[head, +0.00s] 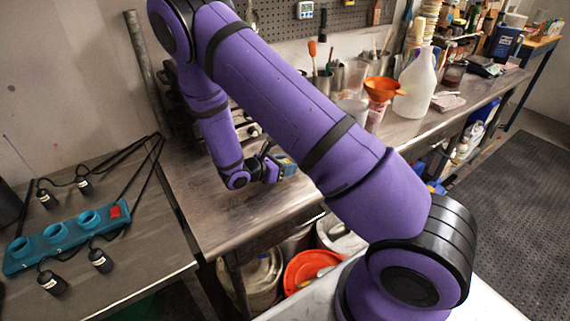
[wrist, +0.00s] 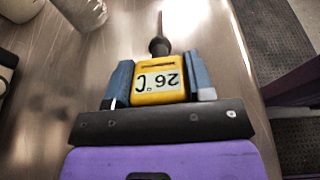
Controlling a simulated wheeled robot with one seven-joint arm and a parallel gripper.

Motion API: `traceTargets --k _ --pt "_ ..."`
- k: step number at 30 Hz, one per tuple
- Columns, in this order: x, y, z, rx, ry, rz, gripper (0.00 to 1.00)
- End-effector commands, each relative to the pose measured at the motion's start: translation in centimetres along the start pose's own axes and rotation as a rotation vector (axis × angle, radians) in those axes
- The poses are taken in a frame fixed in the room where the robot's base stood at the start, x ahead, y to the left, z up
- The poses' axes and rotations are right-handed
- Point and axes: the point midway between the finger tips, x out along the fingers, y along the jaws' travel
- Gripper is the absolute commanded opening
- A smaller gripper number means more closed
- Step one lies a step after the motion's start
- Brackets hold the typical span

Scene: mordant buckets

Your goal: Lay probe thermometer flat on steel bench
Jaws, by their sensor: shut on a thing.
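The probe thermometer (wrist: 158,82) has a yellow body with a display reading 26 C, upside down in the wrist view, and a dark collar with a thin metal probe pointing away from me. My gripper (wrist: 159,76) is shut on the yellow body, with one blue finger on each side. In the head view my gripper (head: 284,165) is low over the steel bench (head: 215,205), partly hidden behind my purple arm. The bench also fills most of the wrist view (wrist: 50,90). I cannot tell whether the thermometer touches the bench.
The bench's front edge runs close on the right in the wrist view. An orange funnel (head: 382,88), a white jug (head: 414,84) and cups stand farther along the bench. A teal socket block (head: 65,238) sits on the left table. An orange bucket (head: 308,270) is below the bench.

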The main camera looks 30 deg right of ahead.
Motion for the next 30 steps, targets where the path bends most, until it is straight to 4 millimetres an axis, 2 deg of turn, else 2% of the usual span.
traceTargets --k 2,3,6,7,15,19,30 --pt "0.0 0.0 0.0 0.0 0.0 0.0 0.25" --pt "0.0 0.0 0.0 0.0 0.0 0.0 0.53" --pt "0.0 0.0 0.0 0.0 0.0 0.0 0.76" --pt "0.0 0.0 0.0 0.0 0.0 0.0 0.78" --pt "-0.1 0.0 0.0 0.0 0.0 0.0 0.78" --pt "-1.0 0.0 0.0 0.0 0.001 0.002 0.78" --pt "-7.6 0.1 0.0 0.001 0.001 0.004 0.78"
